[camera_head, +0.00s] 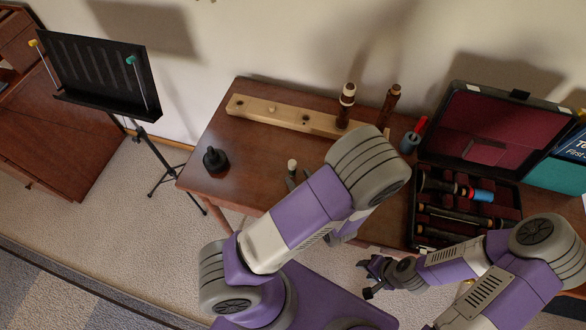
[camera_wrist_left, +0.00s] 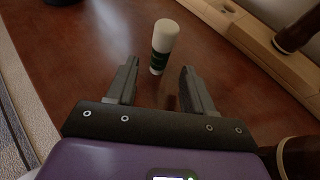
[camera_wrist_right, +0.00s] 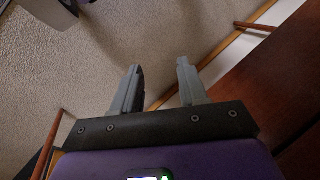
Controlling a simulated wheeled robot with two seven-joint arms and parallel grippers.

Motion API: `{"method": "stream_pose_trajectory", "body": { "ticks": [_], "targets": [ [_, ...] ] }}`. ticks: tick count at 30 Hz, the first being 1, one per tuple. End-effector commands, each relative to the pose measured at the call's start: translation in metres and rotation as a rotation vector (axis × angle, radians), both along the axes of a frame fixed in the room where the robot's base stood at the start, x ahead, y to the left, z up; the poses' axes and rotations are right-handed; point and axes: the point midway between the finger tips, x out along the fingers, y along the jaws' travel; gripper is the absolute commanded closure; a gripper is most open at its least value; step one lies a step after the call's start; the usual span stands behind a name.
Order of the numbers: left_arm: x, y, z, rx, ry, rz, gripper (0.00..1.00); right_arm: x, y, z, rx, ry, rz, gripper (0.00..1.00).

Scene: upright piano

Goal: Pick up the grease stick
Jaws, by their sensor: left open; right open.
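The grease stick is a small upright tube with a white top and a dark green lower part. In the left wrist view the grease stick (camera_wrist_left: 162,45) stands on the brown table, just beyond and between my open fingertips. In the head view only its pale top (camera_head: 292,165) shows clearly, beside my left arm. My left gripper (camera_wrist_left: 158,82) is open and empty, with its fingers pointing toward the stick; in the head view it is mostly hidden by my arm. My right gripper (camera_wrist_right: 160,80) is open and empty, off the table's front edge above the carpet.
A wooden stand (camera_head: 270,111) holding dark instrument pieces lies along the table's back. A black bottle (camera_head: 215,159) stands at the left. An open case (camera_head: 490,135) with a red lining sits at the right, near a blue-and-red item (camera_head: 411,142). A music stand (camera_head: 103,78) stands left of the table.

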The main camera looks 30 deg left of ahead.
Motion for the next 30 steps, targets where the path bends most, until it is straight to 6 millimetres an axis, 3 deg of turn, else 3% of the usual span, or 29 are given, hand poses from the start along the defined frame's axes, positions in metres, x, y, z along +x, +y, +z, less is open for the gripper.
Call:
{"method": "stream_pose_trajectory", "body": {
  "ticks": [6,15,24,30],
  "targets": [
    [0.013,0.024,-0.016,0.000,-0.001,0.004,0.48,0.000,0.000,-0.011,0.000,-0.001,0.000,0.57],
    [0.016,0.028,-0.016,0.000,0.000,0.001,0.48,0.000,0.000,-0.011,0.000,-0.001,0.000,0.57],
    [0.016,0.027,-0.016,0.000,0.000,0.001,0.94,0.000,0.000,-0.011,0.000,-0.001,0.000,0.57],
    [0.016,0.027,-0.016,0.000,0.000,0.001,0.95,0.000,0.000,-0.011,0.000,-0.001,0.000,0.57]
  ]
}}
